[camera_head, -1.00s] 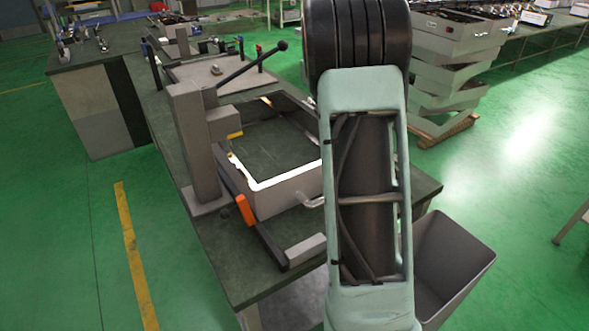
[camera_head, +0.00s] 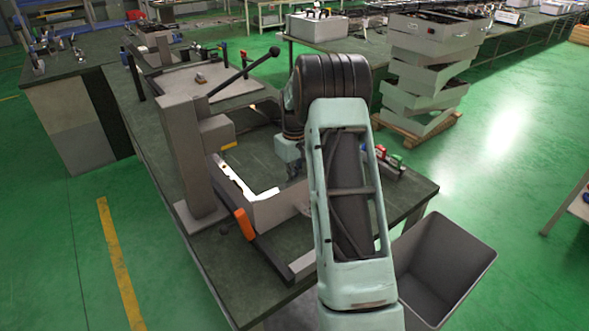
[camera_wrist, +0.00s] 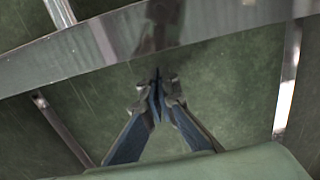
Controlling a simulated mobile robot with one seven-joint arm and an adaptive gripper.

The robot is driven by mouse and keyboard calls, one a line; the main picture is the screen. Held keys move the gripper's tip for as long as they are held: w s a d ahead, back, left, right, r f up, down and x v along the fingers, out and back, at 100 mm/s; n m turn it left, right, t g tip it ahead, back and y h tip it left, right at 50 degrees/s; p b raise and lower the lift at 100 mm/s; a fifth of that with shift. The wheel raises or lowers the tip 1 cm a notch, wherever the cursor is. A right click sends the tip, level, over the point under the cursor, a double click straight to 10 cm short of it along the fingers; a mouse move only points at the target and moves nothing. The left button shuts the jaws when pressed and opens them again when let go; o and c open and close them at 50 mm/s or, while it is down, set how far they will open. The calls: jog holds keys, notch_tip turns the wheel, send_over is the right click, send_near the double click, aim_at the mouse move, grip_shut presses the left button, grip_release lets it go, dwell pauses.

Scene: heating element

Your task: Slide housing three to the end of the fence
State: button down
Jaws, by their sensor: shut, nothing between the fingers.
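The housing (camera_head: 272,211) is a grey, open rectangular frame with a bright top rim, lying on the dark green bench beside the press post. Its near left side lies along a dark rail, the fence (camera_head: 263,246), which ends in a grey block (camera_head: 303,264). My arm hides the housing's right part. In the head view my gripper (camera_head: 295,178) points down within the frame, partly hidden. In the wrist view its two fingers (camera_wrist: 157,82) are together and empty, close to a grey housing wall (camera_wrist: 130,45). I cannot tell whether they touch it.
A grey press post (camera_head: 186,150) with a black lever stands left of the housing. An orange handle (camera_head: 244,224) sits by the fence. A grey bin (camera_head: 440,262) is at the bench's right. Small red and green parts (camera_head: 388,158) lie at the bench's right edge.

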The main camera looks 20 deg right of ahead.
jog(key=s, duration=0.3)
jog(key=shift+d+r, duration=0.1)
jog(key=shift+d, duration=0.15)
jog(key=shift+s+d+p, duration=0.1)
jog(key=shift+s+p, duration=0.2)
jog(key=shift+s, duration=0.15)
jog(key=shift+s, duration=0.15)
jog(key=s+d, duration=0.1)
jog(key=s, duration=0.3)
jog(key=s+d+b, duration=0.1)
jog(key=s, duration=0.4)
jog(key=s+d+b, duration=0.1)
jog(key=s, duration=0.4)
jog(key=shift+s+f, duration=0.2)
jog(key=shift+s, duration=0.05)
jog(key=shift+a, duration=0.1)
